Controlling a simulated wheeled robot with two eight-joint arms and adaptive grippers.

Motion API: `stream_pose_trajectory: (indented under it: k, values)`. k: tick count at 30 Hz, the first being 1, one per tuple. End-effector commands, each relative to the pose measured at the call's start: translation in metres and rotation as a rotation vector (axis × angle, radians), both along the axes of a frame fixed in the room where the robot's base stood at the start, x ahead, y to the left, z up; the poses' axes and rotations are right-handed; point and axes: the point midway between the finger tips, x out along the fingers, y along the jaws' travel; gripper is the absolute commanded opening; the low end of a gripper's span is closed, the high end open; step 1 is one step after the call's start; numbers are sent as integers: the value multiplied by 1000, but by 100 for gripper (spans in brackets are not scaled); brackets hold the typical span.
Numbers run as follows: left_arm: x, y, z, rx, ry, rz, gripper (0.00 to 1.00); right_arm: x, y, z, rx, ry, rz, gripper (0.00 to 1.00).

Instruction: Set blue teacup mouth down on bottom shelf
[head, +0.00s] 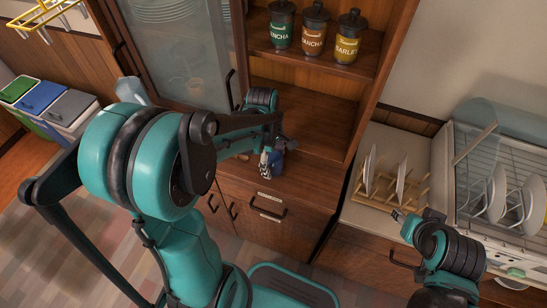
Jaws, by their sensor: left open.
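The blue teacup (278,165) is small in the head view and sits at the front of the wooden cabinet's bottom shelf (316,178). My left gripper (268,160) points down right at the cup and is open. The gripper partly covers the cup, so which way its mouth faces and whether the fingers touch it cannot be told. My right gripper (398,215) is at the lower right, in front of the counter and away from the cup. Its fingers are too small to read.
Several labelled jars (313,30) stand on the shelf above. A wooden plate rack (385,185) with white plates and a dish dryer (490,165) are at the right. Bins (40,97) stand at the left. The bottom shelf right of the cup is clear.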

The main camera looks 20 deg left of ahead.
Motion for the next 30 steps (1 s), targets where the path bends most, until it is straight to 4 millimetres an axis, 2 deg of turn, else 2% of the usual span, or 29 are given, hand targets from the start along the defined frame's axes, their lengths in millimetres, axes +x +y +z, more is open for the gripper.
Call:
stream_pose_trajectory:
  k: [5, 12, 18, 24, 30]
  values:
    - [0, 2, 17, 0, 0, 0, 76, 0, 0, 0, 0, 0, 0, 40]
    - [0, 9, 68, 0, 0, 1, 76, 0, 0, 0, 0, 0, 0, 40]
    - [0, 13, 103, 0, 0, 1, 76, 0, 0, 0, 0, 0, 0, 40]
    - [0, 14, 118, 0, 0, 0, 76, 0, 0, 0, 0, 0, 0, 40]
    - [0, 15, 119, 0, 0, 0, 76, 0, 0, 0, 0, 0, 0, 40]
